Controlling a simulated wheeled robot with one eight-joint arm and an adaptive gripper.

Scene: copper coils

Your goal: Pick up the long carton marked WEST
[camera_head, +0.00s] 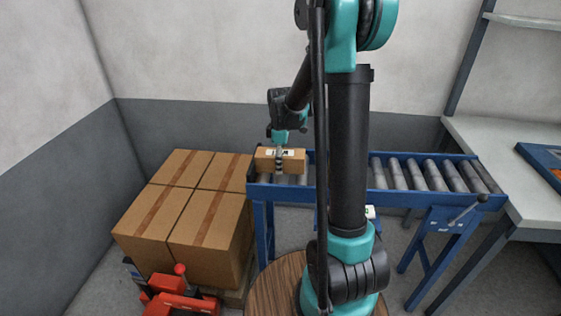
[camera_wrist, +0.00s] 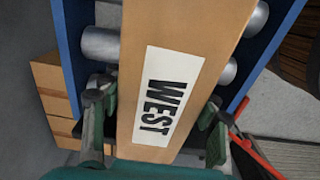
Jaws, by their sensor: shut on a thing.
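The long carton (camera_wrist: 193,22) is brown, with a white label reading WEST in black, and fills the middle of the wrist view. In the head view the carton (camera_head: 264,160) is at the left end of the blue roller conveyor. My gripper (camera_wrist: 158,125) has one finger on each long side of the carton and is shut on it. In the head view my gripper (camera_head: 279,160) reaches down over the carton's middle. I cannot tell whether the carton's underside touches the rollers.
The roller conveyor (camera_head: 405,198) has bare rollers to the right. Several big cartons (camera_head: 180,205) are stacked on a pallet at the left, behind a red pallet truck (camera_head: 178,300). A pale workbench (camera_head: 500,150) with a blue tray (camera_head: 545,158) stands at the right.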

